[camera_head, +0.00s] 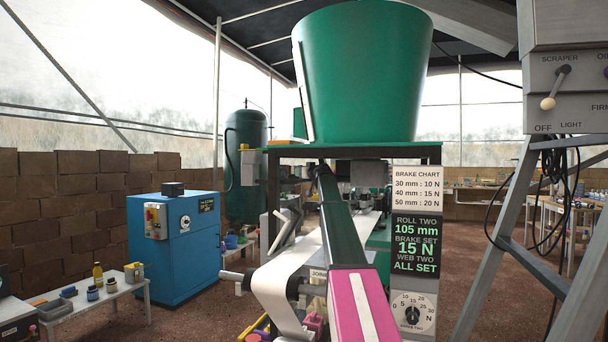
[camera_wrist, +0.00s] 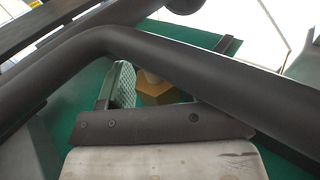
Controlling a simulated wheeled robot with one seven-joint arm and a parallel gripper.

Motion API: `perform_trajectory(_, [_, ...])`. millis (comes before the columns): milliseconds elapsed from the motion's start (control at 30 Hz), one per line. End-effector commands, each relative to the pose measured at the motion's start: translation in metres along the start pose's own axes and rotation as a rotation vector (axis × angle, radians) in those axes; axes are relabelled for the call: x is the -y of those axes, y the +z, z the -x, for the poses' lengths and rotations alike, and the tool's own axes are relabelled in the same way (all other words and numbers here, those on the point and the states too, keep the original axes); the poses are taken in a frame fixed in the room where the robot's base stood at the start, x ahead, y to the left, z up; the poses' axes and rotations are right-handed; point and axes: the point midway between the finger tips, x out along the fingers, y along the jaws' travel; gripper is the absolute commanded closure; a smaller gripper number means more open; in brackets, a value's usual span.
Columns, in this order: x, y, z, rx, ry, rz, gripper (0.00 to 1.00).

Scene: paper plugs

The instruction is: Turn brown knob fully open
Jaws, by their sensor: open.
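In the wrist view a brown-gold, faceted piece (camera_wrist: 156,92) with a paler top shows behind a dark bar. It may be the brown knob, but most of it is hidden, so its setting cannot be told. My gripper (camera_wrist: 172,68) is open around the area of this piece. A ridged grey-green pad stands just left of the piece; I cannot tell if they touch. In the head view my magenta and dark green arm reaches toward the machine under the green tub. The gripper and a brown knob cannot be made out there.
A green tub (camera_head: 362,75) sits above the machine. A white paper web (camera_head: 280,285) runs beside my arm. A brake dial (camera_head: 411,314) is at lower right under a sign panel (camera_head: 416,243). A blue cabinet (camera_head: 174,250) stands left. A thick dark pipe (camera_wrist: 190,75) crosses the wrist view.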

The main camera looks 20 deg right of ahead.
Motion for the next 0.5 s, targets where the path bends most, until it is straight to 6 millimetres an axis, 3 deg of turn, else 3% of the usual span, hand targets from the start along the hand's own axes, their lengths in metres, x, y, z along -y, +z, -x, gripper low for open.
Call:
perform_trajectory(233, [0.0, 0.0003, -0.0004, 0.0, 0.0, 0.0, 0.45])
perform_trajectory(367, [-0.0001, 0.0004, -0.0004, 0.0, 0.0, 0.0, 0.87])
perform_trajectory(400, [0.0, 0.0004, -0.0004, 0.0, 0.0, 0.0, 0.91])
perform_trajectory(500, [-0.0001, 0.0004, -0.0003, 0.001, -0.001, 0.0, 0.91])
